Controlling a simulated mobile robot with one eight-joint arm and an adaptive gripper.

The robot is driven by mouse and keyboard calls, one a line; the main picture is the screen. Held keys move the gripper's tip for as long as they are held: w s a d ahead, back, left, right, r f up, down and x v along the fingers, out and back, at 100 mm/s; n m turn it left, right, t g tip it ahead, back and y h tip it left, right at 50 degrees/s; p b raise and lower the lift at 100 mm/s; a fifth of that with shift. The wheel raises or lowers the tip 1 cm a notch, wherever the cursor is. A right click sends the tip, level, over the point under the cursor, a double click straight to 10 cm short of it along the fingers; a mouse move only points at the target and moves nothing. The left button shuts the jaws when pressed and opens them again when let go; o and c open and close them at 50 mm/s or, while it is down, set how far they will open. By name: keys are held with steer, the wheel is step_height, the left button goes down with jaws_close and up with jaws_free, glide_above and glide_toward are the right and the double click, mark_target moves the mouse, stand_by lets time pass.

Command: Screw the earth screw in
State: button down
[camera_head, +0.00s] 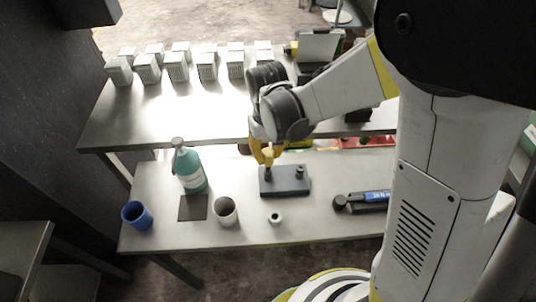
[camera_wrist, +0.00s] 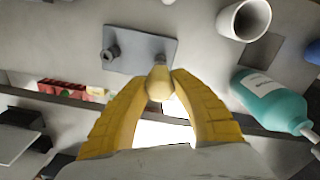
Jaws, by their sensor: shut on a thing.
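A dark grey block (camera_head: 285,180) lies on the front bench, with a dark upright post (camera_head: 300,170) at its right. It also shows in the wrist view (camera_wrist: 150,42), with the post (camera_wrist: 112,50) at its left. My gripper (camera_head: 264,156) is over the block's left part. In the wrist view its yellow fingers (camera_wrist: 161,78) are shut on a pale tan, bulb-shaped handle (camera_wrist: 160,84). The handle's narrow end points at the block's edge area. I cannot make out the earth screw; the handle and fingers cover that spot. Whether the tool touches the block, I cannot tell.
A teal bottle (camera_head: 189,169), dark square mat (camera_head: 193,208), blue cup (camera_head: 137,215), pale cup (camera_head: 225,211), small ring (camera_head: 275,218) and black-blue torque tool (camera_head: 363,201) stand around on the bench. Several white ribbed boxes (camera_head: 177,67) line the rear bench.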

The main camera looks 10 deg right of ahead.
steer(key=shift+r+p, duration=1.55)
steer(key=shift+r, duration=0.9)
steer(key=shift+f, duration=0.1)
